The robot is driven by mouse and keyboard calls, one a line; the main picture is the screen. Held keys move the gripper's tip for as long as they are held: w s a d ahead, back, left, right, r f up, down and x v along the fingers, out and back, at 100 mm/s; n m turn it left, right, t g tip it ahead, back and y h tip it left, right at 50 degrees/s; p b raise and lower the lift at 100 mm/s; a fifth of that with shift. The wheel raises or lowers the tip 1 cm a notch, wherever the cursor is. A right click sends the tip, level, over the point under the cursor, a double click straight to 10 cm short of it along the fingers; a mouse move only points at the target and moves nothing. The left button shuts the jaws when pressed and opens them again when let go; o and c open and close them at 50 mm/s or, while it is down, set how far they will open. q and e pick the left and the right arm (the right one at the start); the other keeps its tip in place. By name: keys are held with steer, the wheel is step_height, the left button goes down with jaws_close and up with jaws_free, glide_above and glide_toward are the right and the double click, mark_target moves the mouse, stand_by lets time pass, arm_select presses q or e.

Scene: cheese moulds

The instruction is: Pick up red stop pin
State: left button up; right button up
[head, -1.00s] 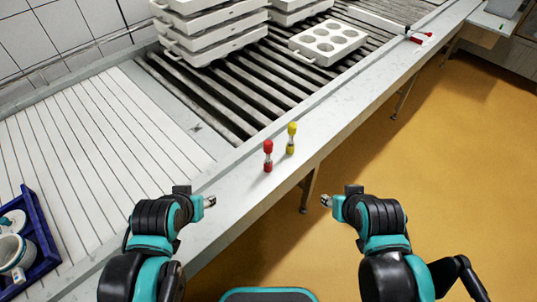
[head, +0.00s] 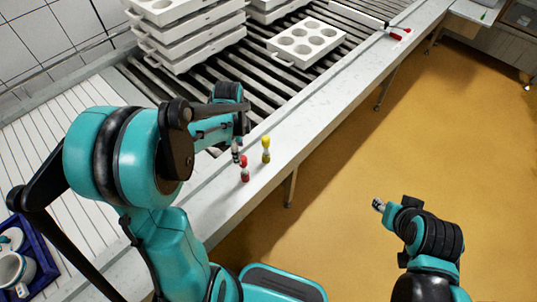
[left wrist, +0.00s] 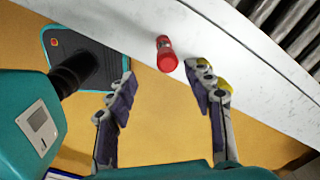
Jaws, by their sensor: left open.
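The red stop pin (head: 244,170) stands upright on the pale ledge along the roller conveyor. In the left wrist view its red end (left wrist: 166,56) shows just beyond and between my fingertips. My left gripper (head: 237,152) is beside the top of the pin in the head view. The left wrist view shows its two fingers (left wrist: 162,82) spread apart, with nothing between them. My right gripper (head: 378,205) hangs over the yellow floor, away from the ledge; its jaws are too small to judge.
A yellow pin (head: 266,150) stands close behind the red one, partly hidden by a finger in the left wrist view (left wrist: 226,86). A white mould (head: 306,43) and stacked moulds (head: 190,35) are on the rollers. A blue crate (head: 40,262) with mugs is at lower left.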

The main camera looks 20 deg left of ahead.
mark_target(242, 158)
arm_select(q)
steer(key=shift+w+d+f+m, duration=0.15)
steer(key=shift+w+f+m, duration=0.05)
steer(key=shift+w+m, duration=0.15)
steer(key=shift+w+d+f, duration=0.1)
steer(key=shift+w+f, duration=0.05)
steer(key=shift+f, duration=0.2)
step_height(242, 158, down, 2)
steer(key=shift+f+b, duration=0.1)
steer(key=shift+b, duration=0.4)
steer(key=f+b, duration=0.2)
steer(key=f, duration=0.3)
steer(key=shift+w+f, duration=0.1)
steer(key=shift+w, duration=0.1)
steer(key=shift+c, duration=0.5)
jaws_close()
arm_select(e)
steer(key=shift+s+d+f, duration=0.1)
steer(key=shift+d+f, duration=0.1)
steer(key=shift+f, duration=0.45)
steer(key=shift+s+d+f, duration=0.1)
steer(key=shift+d+f, duration=0.1)
steer(key=shift+f, duration=0.4)
